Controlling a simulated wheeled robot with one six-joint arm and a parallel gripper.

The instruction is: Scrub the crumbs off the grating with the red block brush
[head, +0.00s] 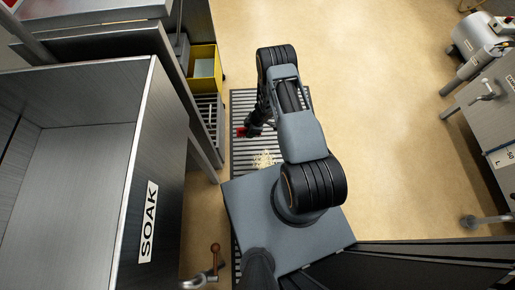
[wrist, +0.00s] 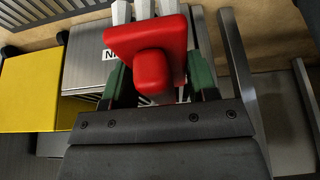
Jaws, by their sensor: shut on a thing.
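The red block brush (head: 240,132) is in my gripper (head: 252,129), near the left edge of the grating in the head view. The wrist view shows the brush (wrist: 146,40) close up, its red handle between the green-sided fingers of my gripper (wrist: 153,82). Pale bristles stick out beyond its red block. The slatted floor grating (head: 240,102) runs lengthwise under my arm, which hides much of it. A patch of pale crumbs (head: 264,160) lies on the grating, below and right of the brush. I cannot tell whether the bristles touch the grating.
A steel basin marked SOAK (head: 148,225) stands at the left. A yellow bin (head: 203,55) sits left of the grating's far end. A steel machine (head: 495,115) stands at the far right. Open tan floor (head: 390,90) lies right of the grating.

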